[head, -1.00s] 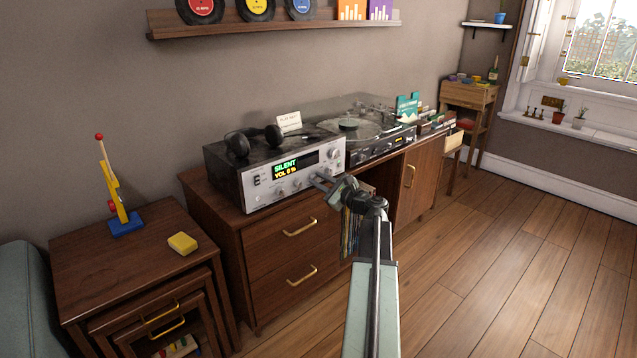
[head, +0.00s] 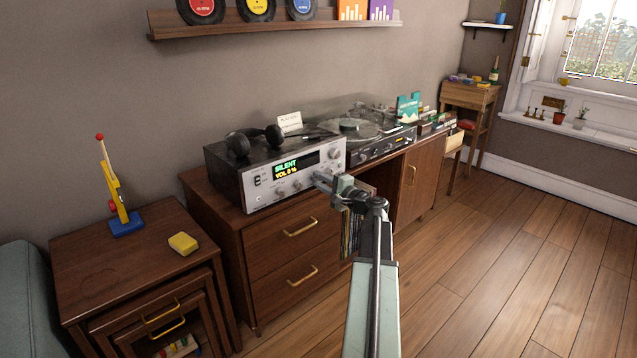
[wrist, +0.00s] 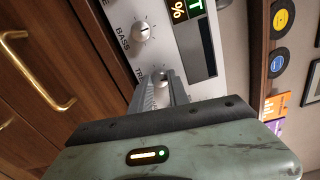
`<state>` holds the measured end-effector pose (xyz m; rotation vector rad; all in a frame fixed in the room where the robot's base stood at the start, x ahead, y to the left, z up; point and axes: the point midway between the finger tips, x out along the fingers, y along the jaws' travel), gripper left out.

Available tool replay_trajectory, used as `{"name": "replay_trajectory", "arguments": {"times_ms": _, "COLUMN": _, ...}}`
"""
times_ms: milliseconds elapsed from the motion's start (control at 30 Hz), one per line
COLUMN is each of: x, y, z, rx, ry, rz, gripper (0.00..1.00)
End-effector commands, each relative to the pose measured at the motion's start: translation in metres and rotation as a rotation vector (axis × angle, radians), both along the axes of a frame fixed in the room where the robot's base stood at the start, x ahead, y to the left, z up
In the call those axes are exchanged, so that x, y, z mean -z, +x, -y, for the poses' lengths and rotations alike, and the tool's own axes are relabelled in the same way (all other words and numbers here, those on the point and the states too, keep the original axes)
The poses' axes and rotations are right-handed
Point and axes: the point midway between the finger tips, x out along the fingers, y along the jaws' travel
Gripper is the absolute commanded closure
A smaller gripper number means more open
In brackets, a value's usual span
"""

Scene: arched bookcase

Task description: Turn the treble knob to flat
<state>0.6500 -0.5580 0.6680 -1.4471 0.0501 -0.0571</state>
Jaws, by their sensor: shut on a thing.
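The silver receiver (head: 262,190) stands on the wooden cabinet, its display reading "SILENT" and "VOL 0 %". In the wrist view the treble knob (wrist: 160,77) is a small silver knob beside a label partly hidden behind a finger, with only its first letters showing. My gripper (wrist: 162,88) is shut on this knob, one finger on each side. In the head view my gripper (head: 320,179) is at the lower right of the receiver's front and covers the knob. The knob's pointer angle is not clear.
The bass knob (wrist: 142,31) is close beside my fingers in the wrist view. A larger knob (head: 335,154) is above my gripper. Headphones (head: 255,139) lie on the receiver, and a turntable (head: 360,132) stands to its right. The floor at right is clear.

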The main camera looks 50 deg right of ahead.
Motion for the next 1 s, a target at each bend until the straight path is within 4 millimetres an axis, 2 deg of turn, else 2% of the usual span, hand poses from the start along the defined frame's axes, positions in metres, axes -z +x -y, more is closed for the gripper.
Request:
{"name": "replay_trajectory", "arguments": {"times_ms": 300, "x": -0.0008, "y": 0.0014, "z": -0.0001, "rx": -0.001, "ry": -0.105, "rz": -0.005, "gripper": 1.00}}
{"name": "replay_trajectory", "arguments": {"times_ms": 800, "x": -0.0010, "y": 0.0010, "z": 0.0005, "rx": 0.000, "ry": -0.122, "rz": -0.006, "gripper": 1.00}}
{"name": "replay_trajectory", "arguments": {"times_ms": 833, "x": -0.0010, "y": 0.0010, "z": 0.0005, "rx": 0.000, "ry": -0.122, "rz": -0.006, "gripper": 0.76}}
{"name": "replay_trajectory", "arguments": {"times_ms": 900, "x": -0.0008, "y": 0.0008, "z": 0.0007, "rx": 0.001, "ry": -0.122, "rz": -0.007, "gripper": 0.57}}
{"name": "replay_trajectory", "arguments": {"times_ms": 1000, "x": -0.0007, "y": 0.0002, "z": 0.0008, "rx": 0.001, "ry": -0.122, "rz": -0.007, "gripper": 0.57}}
